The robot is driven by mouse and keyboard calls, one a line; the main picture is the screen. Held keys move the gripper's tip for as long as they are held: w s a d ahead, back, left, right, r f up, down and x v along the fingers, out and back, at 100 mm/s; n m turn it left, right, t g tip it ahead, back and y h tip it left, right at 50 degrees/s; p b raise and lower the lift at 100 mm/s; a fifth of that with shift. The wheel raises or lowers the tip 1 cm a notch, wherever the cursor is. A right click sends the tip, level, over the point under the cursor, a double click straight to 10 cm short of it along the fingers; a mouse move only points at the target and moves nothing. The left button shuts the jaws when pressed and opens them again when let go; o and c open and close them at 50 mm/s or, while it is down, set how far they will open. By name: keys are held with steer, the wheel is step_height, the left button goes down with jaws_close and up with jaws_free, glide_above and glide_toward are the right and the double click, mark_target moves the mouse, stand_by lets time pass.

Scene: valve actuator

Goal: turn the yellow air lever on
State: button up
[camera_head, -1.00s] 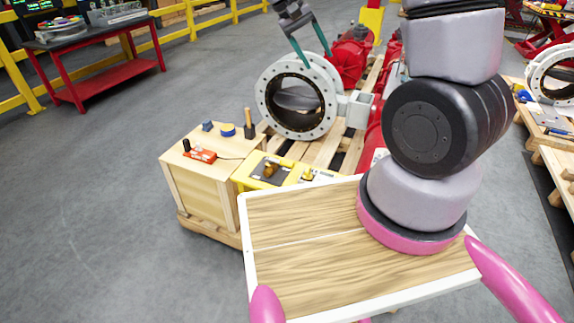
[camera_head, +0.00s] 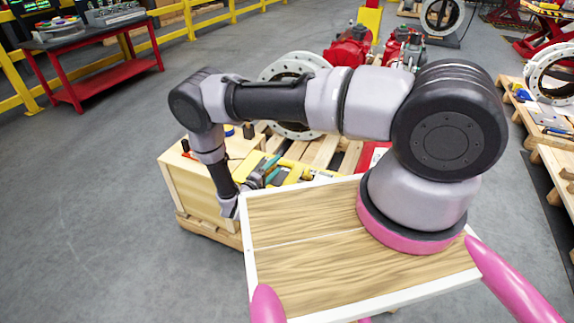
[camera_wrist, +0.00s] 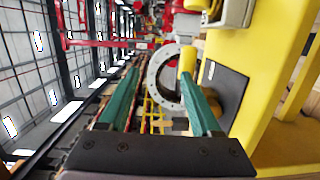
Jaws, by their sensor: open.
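My gripper (camera_head: 266,170) is low beside the yellow panel (camera_head: 293,172) in the head view. In the wrist view, my gripper (camera_wrist: 159,74) has its two teal fingers wide apart with nothing gripped between them. A yellow rounded handle (camera_wrist: 187,60), which looks like the air lever, stands at the tip of the right finger. I cannot tell whether they touch. The yellow panel (camera_wrist: 245,65) with a dark plate (camera_wrist: 228,88) lies to the right of that finger. The finger hides part of the lever's base. In the head view my arm hides the lever.
A wooden box (camera_head: 190,180) on a pallet stands left of the panel. A white flanged valve ring (camera_head: 290,66) is behind my arm and shows ahead in the wrist view (camera_wrist: 155,75). Red actuators (camera_head: 350,50) stand farther back. Open grey floor lies to the left.

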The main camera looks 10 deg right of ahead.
steer(key=n+t+y, duration=0.2)
glide_toward(287, 164)
steer(key=shift+w+f, duration=0.35)
steer(key=shift+f, duration=0.1)
steer(key=shift+w+d+f, duration=0.1)
steer(key=shift+w+f, duration=0.05)
steer(key=x, duration=1)
steer(key=shift+w, duration=0.1)
jaws_close()
stand_by(0.5)
